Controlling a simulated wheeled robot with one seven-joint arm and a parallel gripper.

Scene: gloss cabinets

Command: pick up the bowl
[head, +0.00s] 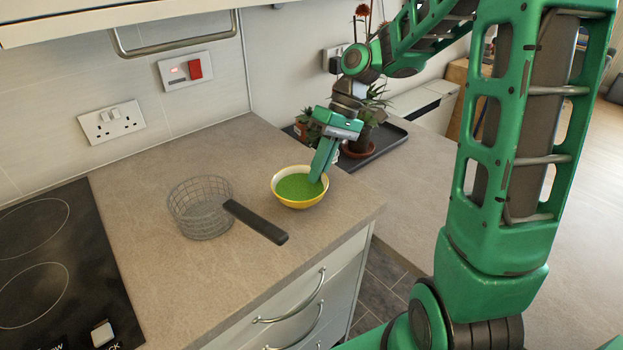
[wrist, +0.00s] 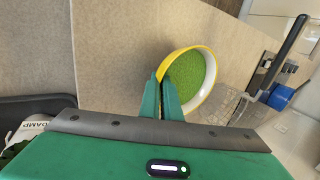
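The bowl (head: 287,200) is yellow outside with a white inner rim and a green inside. It appears upright at the right part of the countertop; I cannot tell whether it touches the surface. My gripper (head: 319,177) comes down on its right rim. In the wrist view, the bowl (wrist: 207,99) lies just beyond my gripper (wrist: 160,76). The two green fingers are close together with the rim between them, one outside and one inside the bowl. The gripper looks shut on the rim.
A wire basket (head: 193,222) with a black handle (head: 256,222) stands just left of the bowl. A black hob (head: 50,262) is at far left. Potted plants on a dark tray (head: 378,150) are behind the gripper. The countertop's front edge is near the bowl.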

